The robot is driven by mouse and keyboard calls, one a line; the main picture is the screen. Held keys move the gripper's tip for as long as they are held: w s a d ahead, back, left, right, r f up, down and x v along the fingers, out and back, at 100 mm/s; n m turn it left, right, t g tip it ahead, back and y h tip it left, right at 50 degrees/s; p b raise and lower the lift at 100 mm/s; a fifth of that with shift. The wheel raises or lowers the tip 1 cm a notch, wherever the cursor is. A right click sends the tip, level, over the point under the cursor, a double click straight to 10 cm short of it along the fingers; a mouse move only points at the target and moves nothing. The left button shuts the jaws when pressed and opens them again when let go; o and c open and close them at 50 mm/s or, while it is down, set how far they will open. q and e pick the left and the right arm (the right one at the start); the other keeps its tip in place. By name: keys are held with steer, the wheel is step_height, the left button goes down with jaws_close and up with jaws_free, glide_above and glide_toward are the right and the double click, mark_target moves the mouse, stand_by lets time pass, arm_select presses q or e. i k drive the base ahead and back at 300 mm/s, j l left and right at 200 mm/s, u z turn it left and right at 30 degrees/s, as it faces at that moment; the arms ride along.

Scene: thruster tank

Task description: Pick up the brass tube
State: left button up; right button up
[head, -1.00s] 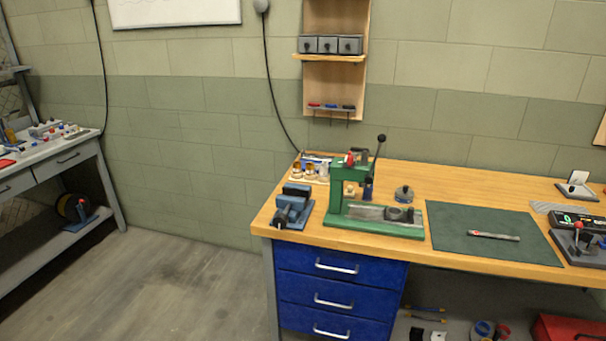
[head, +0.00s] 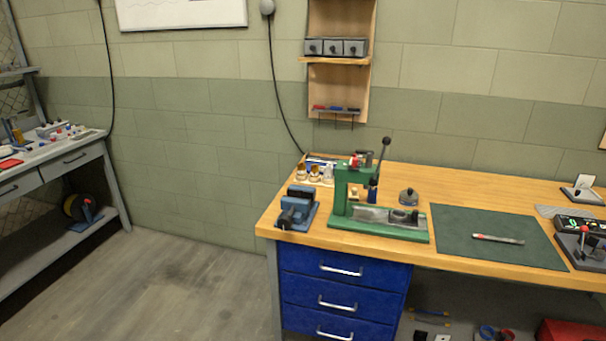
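I cannot pick out a brass tube for certain. A small upright brass-yellow thing (head: 16,133) stands at the back of the left bench, too small to tell what it is. Several small brass-coloured pieces (head: 314,171) stand near the back left corner of the wooden workbench (head: 470,187), behind the blue vise (head: 297,209). A green press (head: 345,200) with a black-knobbed lever stands beside them. Neither of my grippers is in view.
A green mat (head: 480,238) with a small slim tool (head: 498,239) lies right of the press. Blue drawers (head: 343,290) are under the workbench. The grey left bench (head: 60,160) holds small parts. Open floor (head: 180,270) lies between the benches.

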mark_target(301, 169)
steer(key=i+l+z, duration=0.1)
steer(key=i+l, duration=0.15)
steer(key=i, duration=0.15)
steer(key=i+l, duration=0.2)
steer(key=i, duration=0.15)
steer(key=i+l+z, duration=0.15)
steer(key=i, duration=0.25)
steer(key=l, duration=0.1)
